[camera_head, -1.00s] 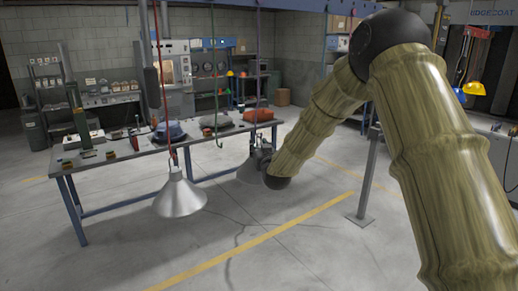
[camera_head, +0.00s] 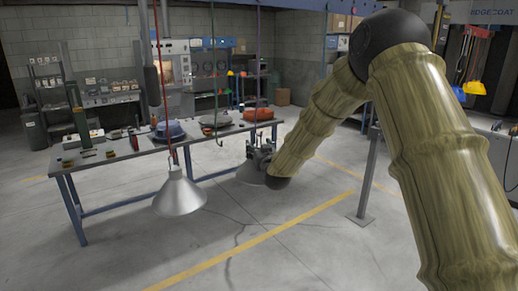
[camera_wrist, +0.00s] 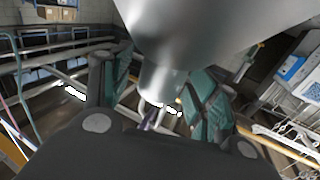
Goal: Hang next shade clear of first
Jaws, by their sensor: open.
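The first shade (camera_head: 180,195), a grey metal cone, hangs from a red strap (camera_head: 165,100) left of centre in the head view. The second shade (camera_head: 249,174), also a grey cone, is to its right, clearly apart from it, and partly hidden by my gripper (camera_head: 261,156). In the wrist view the second shade (camera_wrist: 205,35) fills the top, its narrow neck between the green fingers of my gripper (camera_wrist: 155,92). The fingers are open, with the neck between them. A purple strap (camera_wrist: 151,119) shows at the neck's end; whether it is hooked there is unclear.
A grey workbench (camera_head: 120,150) with covered and small items stands behind the shades. A green strap with a hook (camera_head: 216,100) hangs between them. A grey post (camera_head: 368,175) stands right of my forearm. The floor in front is clear.

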